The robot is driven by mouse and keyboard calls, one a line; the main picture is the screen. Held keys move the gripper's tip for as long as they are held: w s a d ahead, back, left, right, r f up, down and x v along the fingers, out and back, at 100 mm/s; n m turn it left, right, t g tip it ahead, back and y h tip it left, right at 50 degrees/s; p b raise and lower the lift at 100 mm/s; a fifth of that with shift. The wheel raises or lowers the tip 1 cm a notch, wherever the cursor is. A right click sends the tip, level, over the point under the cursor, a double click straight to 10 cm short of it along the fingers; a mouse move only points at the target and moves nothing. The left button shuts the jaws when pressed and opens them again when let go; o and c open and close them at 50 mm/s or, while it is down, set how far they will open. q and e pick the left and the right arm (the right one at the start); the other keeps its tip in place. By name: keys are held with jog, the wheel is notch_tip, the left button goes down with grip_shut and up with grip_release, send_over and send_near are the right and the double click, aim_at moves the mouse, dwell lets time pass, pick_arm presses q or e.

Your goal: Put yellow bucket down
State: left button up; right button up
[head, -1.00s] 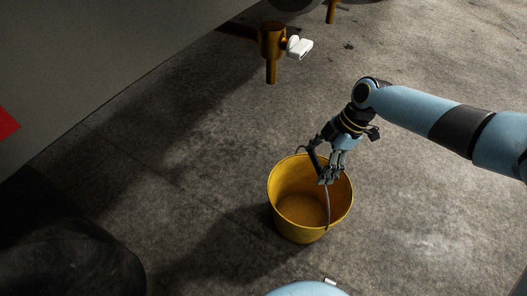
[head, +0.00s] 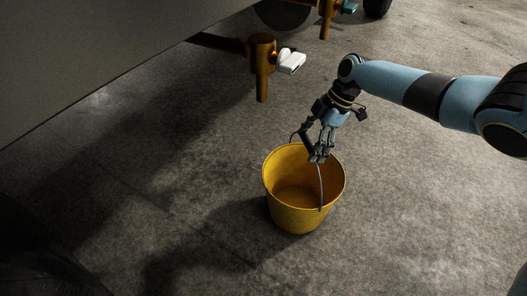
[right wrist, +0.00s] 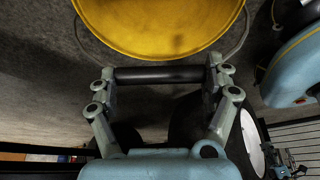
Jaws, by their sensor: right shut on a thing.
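The yellow bucket (head: 304,205) is upright and open at the top, in the middle of the head view. Its inside looks empty. My right gripper (head: 319,153) is above the rim, shut on the bucket's handle. In the right wrist view the handle's black grip (right wrist: 150,76) lies across between the fingers of my right gripper (right wrist: 162,77), with the yellow bucket (right wrist: 160,25) beyond it. The wire bail stands up from the rim. I cannot tell whether the bucket's base touches the floor. My left gripper is not in view.
The belt loader's grey side (head: 110,60) fills the upper left. An orange-brown post (head: 262,68) with a white piece (head: 291,62) juts from below it. Wheels show at the top and a dark round shape at lower left. Grey concrete floor (head: 420,220) is clear around the bucket.

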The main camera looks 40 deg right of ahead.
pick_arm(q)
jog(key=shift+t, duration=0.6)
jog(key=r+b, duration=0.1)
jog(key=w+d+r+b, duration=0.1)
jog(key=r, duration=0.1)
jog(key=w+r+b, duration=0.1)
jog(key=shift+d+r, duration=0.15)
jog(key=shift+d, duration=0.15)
pick_arm(e)
jog(key=w+a+f, duration=0.1)
jog(key=w+a, duration=0.4)
jog(key=a, duration=0.6)
jog(key=shift+a+f, duration=0.2)
jog(key=shift+a, duration=0.2)
jog(key=o, duration=1.6)
jog(key=shift+f, duration=0.1)
jog(key=shift+c, duration=0.2)
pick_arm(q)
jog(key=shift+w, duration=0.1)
